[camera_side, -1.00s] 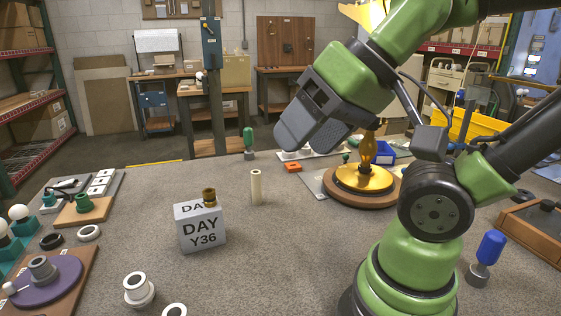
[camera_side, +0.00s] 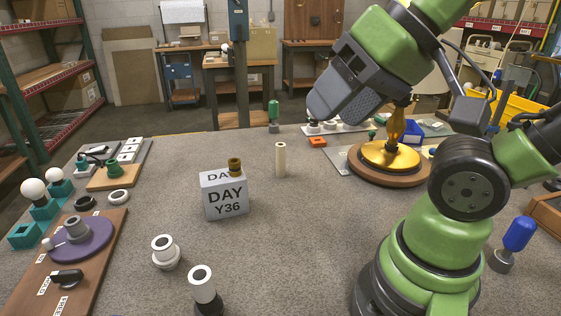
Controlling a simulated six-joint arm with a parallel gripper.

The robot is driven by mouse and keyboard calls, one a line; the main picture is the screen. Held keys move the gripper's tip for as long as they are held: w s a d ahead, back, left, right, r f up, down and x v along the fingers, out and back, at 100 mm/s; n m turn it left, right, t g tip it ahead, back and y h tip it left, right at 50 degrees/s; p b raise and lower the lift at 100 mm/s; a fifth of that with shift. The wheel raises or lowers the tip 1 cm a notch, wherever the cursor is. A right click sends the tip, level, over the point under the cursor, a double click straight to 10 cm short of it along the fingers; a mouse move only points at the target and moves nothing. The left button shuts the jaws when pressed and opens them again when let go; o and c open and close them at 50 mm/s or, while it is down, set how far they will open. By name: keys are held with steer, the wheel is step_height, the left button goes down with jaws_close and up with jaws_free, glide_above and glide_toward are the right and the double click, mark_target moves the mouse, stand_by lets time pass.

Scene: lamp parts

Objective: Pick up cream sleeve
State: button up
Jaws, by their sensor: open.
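The cream sleeve (camera_side: 280,160) is a slim, pale upright tube. It stands on the grey table, just behind and right of the DAY Y36 block. My gripper (camera_side: 326,116) is above and to the right of the sleeve in the picture, apart from it. Its dark grey jaws point down and to the left and hold nothing that I can see. The gap between the fingers is hard to make out from this side. The sleeve is fully visible.
A lamp base (camera_side: 390,172) with a gold part stands to the right, and an orange piece (camera_side: 317,142) lies behind. White-topped parts (camera_side: 165,252) stand in front. The table between is mostly clear.

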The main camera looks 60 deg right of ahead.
steer(key=m+g+h, duration=0.2)
steer(key=g+h, duration=0.1)
steer(key=h, duration=0.1)
glide_above(280, 152)
steer(key=s, duration=0.2)
steer(key=f, duration=2)
steer(key=shift+w+a+f, duration=0.15)
steer(key=shift+w+f, duration=0.05)
steer(key=shift+w, duration=0.05)
steer(key=shift+d+x, duration=0.2)
steer(key=shift+x, duration=3)
